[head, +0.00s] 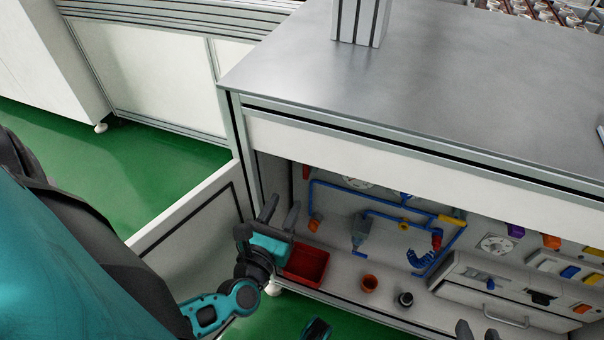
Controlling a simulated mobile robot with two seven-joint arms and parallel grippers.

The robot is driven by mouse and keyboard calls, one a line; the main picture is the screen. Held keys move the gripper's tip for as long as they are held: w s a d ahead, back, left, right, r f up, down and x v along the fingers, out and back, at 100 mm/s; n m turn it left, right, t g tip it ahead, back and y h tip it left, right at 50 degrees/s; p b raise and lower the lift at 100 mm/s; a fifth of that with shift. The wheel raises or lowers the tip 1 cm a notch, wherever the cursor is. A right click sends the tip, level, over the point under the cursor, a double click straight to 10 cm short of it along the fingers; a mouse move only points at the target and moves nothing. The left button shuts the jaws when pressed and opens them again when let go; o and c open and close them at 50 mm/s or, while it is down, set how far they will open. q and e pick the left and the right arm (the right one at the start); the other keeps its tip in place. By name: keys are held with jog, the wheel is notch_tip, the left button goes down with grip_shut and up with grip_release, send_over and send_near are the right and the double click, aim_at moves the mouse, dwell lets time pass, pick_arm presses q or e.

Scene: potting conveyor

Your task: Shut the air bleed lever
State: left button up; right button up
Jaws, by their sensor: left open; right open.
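Blue air piping (340,190) runs along the back wall inside the open bay under the bench. On it are a yellow handle (452,220), a red fitting (437,241), a small yellow fitting (404,225) and a grey-blue bowl unit (361,232) with a small blue piece (359,254) below. I cannot tell which part is the air bleed lever, or its position. My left gripper (280,208) is open and empty at the bay's left opening, left of the piping. My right gripper (476,331) is open at the bottom edge, mostly out of frame, below the drawer unit.
A drawer unit (482,302) with a handle is at right. An open door panel (190,225) stands left. The steel benchtop (430,80) overhangs the bay.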

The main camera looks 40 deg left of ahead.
aim_at(305, 167)
pick_arm(q)
jog(key=x, duration=1.1)
jog(key=shift+d+b, duration=0.15)
jog(key=shift+b, duration=0.25)
jog(key=shift+s, duration=0.1)
jog(key=shift+c, duration=0.4)
grip_shut()
